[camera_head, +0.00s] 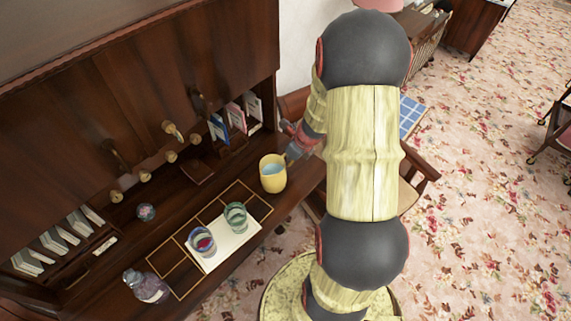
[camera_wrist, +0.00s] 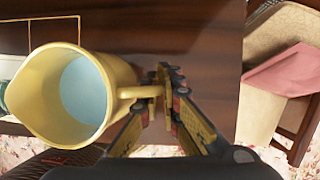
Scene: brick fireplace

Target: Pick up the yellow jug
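The yellow jug (camera_head: 272,181) is upright at the right end of the dark wooden desk, with a pale blue inside. In the wrist view the jug (camera_wrist: 38,92) fills the left side, and its handle points right into my gripper (camera_wrist: 162,85). The fingers are drawn close together around the outer part of the handle and look shut on it. In the head view my gripper (camera_head: 293,148) is at the jug's right side, partly hidden by my arm. I cannot tell whether the jug's base touches the desk.
On the desk (camera_head: 222,268), left of the jug, two glasses (camera_head: 236,217) (camera_head: 202,243) stand on a white sheet (camera_head: 216,262). A purple bottle (camera_head: 146,287) and a small round ornament (camera_head: 146,212) are farther left. Books (camera_head: 235,117) stand behind the jug. A chair (camera_head: 423,176) is right of the desk.

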